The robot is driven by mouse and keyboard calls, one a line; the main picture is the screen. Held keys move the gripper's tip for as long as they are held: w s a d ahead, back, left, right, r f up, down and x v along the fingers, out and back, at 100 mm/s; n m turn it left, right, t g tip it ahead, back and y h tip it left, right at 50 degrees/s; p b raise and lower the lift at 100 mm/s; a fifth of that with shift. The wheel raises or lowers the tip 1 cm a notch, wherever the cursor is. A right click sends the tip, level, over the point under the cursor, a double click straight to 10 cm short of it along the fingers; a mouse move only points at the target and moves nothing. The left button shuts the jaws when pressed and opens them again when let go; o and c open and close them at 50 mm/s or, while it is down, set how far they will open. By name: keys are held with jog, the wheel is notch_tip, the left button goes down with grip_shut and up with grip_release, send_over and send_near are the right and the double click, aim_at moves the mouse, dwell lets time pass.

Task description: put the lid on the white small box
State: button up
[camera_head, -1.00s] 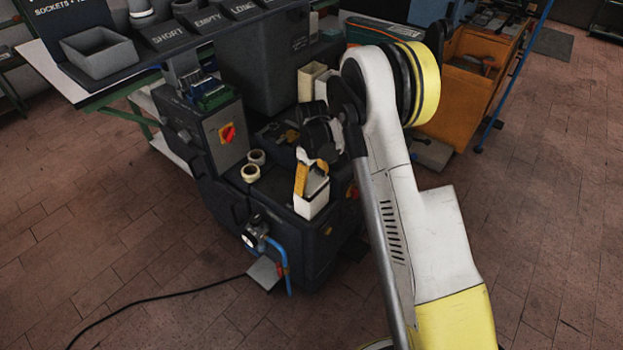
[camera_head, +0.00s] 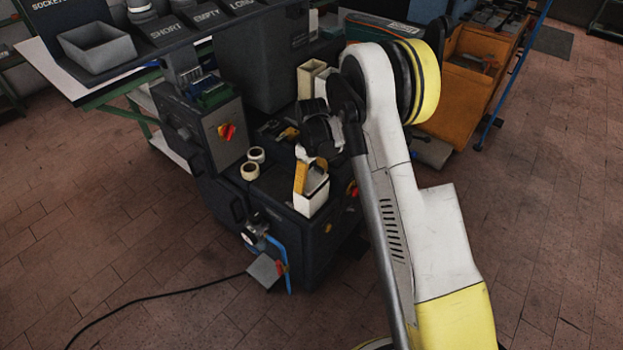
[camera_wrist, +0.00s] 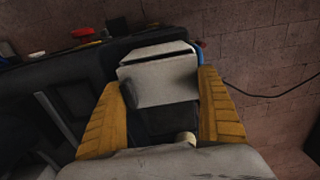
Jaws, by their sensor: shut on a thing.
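The white small box (camera_head: 311,204) stands at the front corner of the dark machine's top. My gripper (camera_head: 308,176) is over the box, with its yellow fingers pointing down. In the wrist view my gripper (camera_wrist: 161,84) has one finger on each side of a pale flat piece, which looks like the lid (camera_wrist: 160,84). A dark slit shows along its far edge, with a pale strip beyond it that seems to be the box's rim. The lid seems to lie over the box opening. I cannot tell whether it is seated or slightly raised.
Two cream rolls (camera_head: 252,163) stand left of the box on the dark machine (camera_head: 281,211). A cream open container (camera_head: 311,78) stands behind my gripper. A control box with a red switch (camera_head: 227,132) rises at left. A blue hose (camera_head: 282,262) hangs at the front.

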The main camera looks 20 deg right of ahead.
aim_at(312, 179)
jog(key=shift+f, duration=0.3)
jog(key=shift+b, duration=0.3)
jog(key=shift+f+b, duration=0.4)
jog(key=shift+f, duration=0.1)
jog(key=shift+f+b, duration=0.2)
jog(key=shift+b, duration=0.2)
dwell(1.6)
jog(key=o, duration=0.7)
jog(key=shift+c, duration=0.2)
jog(key=shift+r, duration=0.1)
jog(key=shift+r+p, duration=1.9)
jog(key=shift+r, duration=1.5)
